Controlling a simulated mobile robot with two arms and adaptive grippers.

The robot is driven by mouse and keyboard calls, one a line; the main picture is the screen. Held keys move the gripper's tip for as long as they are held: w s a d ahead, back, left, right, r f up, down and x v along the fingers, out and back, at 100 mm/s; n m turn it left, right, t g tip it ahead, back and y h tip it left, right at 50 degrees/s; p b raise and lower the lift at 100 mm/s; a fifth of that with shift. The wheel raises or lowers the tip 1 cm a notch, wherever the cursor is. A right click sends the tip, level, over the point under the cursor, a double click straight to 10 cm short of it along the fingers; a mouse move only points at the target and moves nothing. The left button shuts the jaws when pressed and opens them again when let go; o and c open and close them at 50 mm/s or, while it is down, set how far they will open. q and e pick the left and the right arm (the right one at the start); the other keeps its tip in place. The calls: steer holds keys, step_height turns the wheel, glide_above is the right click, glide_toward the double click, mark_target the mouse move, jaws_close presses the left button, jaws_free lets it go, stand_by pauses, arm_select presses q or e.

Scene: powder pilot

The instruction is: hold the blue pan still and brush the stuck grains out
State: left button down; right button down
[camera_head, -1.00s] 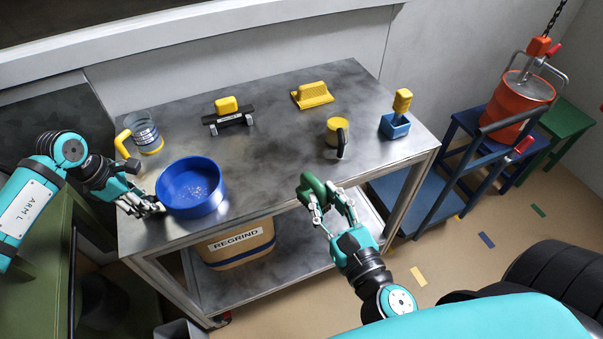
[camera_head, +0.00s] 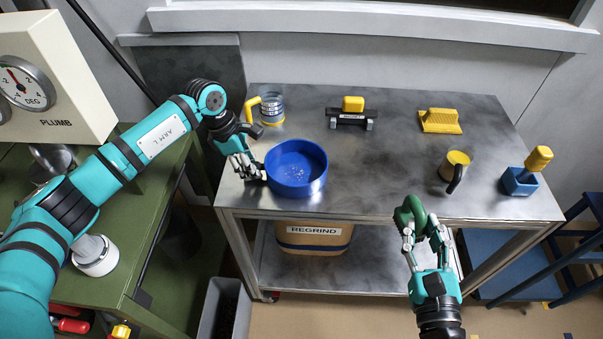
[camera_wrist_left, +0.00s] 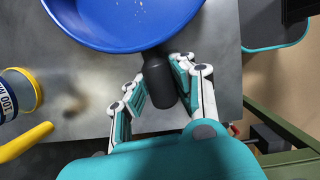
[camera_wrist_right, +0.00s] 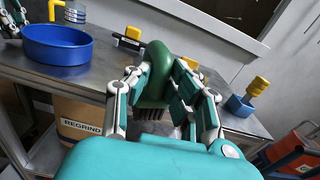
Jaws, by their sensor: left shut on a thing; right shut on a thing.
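The blue pan (camera_head: 312,187) lies on the metal table near its front left corner, with pale grains (camera_head: 298,170) on its floor. My left gripper (camera_head: 254,172) is at the pan's left side, shut on its dark handle, which shows in the left wrist view (camera_wrist_left: 158,82). My right gripper (camera_head: 421,232) is shut on the green brush (camera_head: 410,208), right of the pan and apart from it, by the table's front edge. The brush's dark bristles (camera_wrist_right: 150,113) point down in the right wrist view and are partly hidden by the fingers.
Behind the pan stand a yellow-handled clear jug (camera_head: 270,107) and a black tool with a yellow knob (camera_head: 352,112). The table's middle is clear.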

steer(key=w+a+r, duration=0.1)
steer(key=w+a, duration=0.8)
steer(key=a, duration=0.3)
steer(key=w+a+r, duration=0.2)
steer(key=w+a, duration=0.7)
steer(key=a, duration=0.4)
steer(key=shift+m, duration=0.4)
steer(key=shift+s+d+f, duration=0.1)
steer(key=shift+s+f, duration=0.05)
steer(key=shift+f, duration=1.4)
steer(key=shift+s+d+f, duration=0.1)
steer(key=shift+s+f, duration=0.05)
steer(key=shift+f, duration=1.4)
steer(key=shift+f, duration=0.85)
